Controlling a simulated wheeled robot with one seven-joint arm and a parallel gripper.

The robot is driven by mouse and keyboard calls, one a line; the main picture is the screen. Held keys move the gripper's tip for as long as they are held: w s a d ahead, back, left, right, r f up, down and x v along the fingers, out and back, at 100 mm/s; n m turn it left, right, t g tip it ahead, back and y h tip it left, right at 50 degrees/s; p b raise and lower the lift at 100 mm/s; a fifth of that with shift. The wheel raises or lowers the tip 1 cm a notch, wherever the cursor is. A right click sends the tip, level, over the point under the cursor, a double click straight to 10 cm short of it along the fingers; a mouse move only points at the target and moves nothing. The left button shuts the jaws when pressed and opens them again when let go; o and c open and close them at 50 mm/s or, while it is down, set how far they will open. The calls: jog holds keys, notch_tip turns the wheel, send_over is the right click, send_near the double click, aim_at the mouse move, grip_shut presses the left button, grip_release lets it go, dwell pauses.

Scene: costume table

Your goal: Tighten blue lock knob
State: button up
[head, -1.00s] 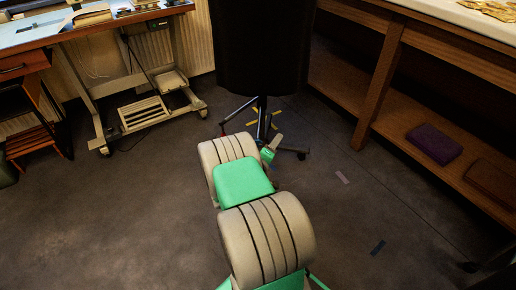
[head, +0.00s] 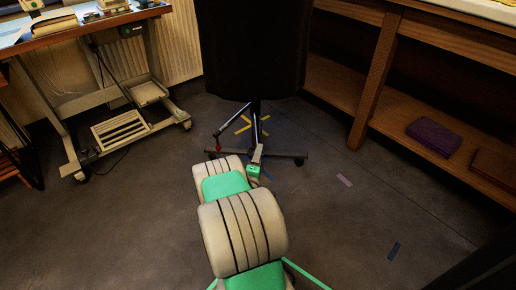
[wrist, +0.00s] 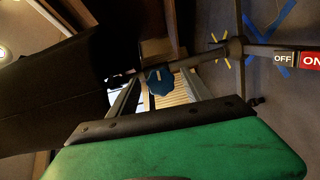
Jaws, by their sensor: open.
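A red and black ON/OFF label (wrist: 300,60) shows at the wrist view's right. A wooden shelf unit (head: 365,80) stands right, and a desk (head: 80,22) left. Open floor (head: 90,225) lies front left.

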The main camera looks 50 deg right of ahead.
jog(key=x, duration=0.5)
jog(key=shift+w+a+b, duration=0.15)
jog(key=shift+w+b, duration=0.05)
jog(key=shift+b, duration=0.2)
jog(key=shift+c, duration=0.4)
jog(key=shift+s, duration=0.1)
grip_shut()
